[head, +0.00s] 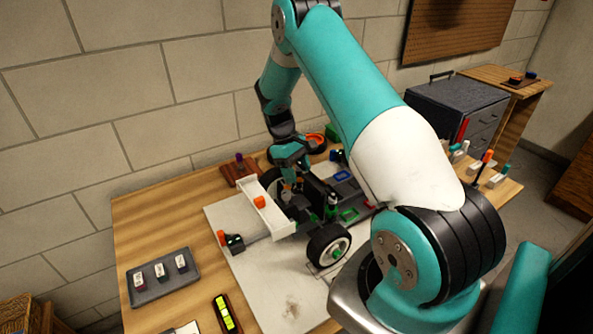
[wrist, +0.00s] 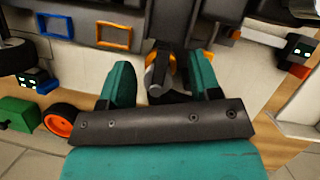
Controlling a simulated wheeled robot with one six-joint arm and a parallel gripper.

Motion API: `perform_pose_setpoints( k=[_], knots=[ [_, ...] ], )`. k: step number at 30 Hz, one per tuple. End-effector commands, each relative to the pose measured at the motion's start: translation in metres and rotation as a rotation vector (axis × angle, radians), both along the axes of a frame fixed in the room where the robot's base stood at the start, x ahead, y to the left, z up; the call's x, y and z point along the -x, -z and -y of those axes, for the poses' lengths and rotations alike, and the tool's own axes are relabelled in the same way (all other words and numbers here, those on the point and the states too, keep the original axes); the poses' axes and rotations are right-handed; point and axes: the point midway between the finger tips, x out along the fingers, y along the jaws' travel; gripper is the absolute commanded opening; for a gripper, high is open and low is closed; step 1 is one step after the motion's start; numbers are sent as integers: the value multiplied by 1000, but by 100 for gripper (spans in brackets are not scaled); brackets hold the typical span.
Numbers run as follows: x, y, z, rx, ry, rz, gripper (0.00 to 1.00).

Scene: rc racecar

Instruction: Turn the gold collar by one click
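The gold collar (wrist: 177,68) shows in the wrist view as gold patches around a dark grey shaft (wrist: 157,78) under the car. The shaft's end partly hides it. My gripper (wrist: 160,66) is open, with one teal finger on each side of the shaft and a visible gap on the left. Whether the right finger touches the collar I cannot tell. In the head view my gripper (head: 290,178) reaches down behind the rear of the racecar (head: 262,212), near its white wing. The collar cannot be made out there.
The car stands on a pale mat (head: 285,290) on the wooden table. A grey tray (head: 163,278) with small labelled pieces lies at left. In the wrist view, an orange-hubbed wheel (wrist: 62,120) and a green block (wrist: 18,113) lie left of my gripper.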

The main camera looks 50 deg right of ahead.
Motion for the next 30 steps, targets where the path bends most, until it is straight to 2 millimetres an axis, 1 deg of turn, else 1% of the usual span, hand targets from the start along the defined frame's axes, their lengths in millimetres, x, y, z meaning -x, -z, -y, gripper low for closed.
perform_pose_setpoints(
  k=[6,8,11,14,24,28,30],
  knots=[
    [-1,-2,-1,0,-1,-1,57],
    [-3,-6,-1,0,-1,0,57],
    [-10,-20,-1,2,-1,3,57],
    [-19,-41,-2,2,-2,4,57],
    [-51,-123,-6,1,-2,2,57],
    [-60,-147,-7,1,0,1,57],
    [-62,-154,-7,0,0,0,57]
  ],
)
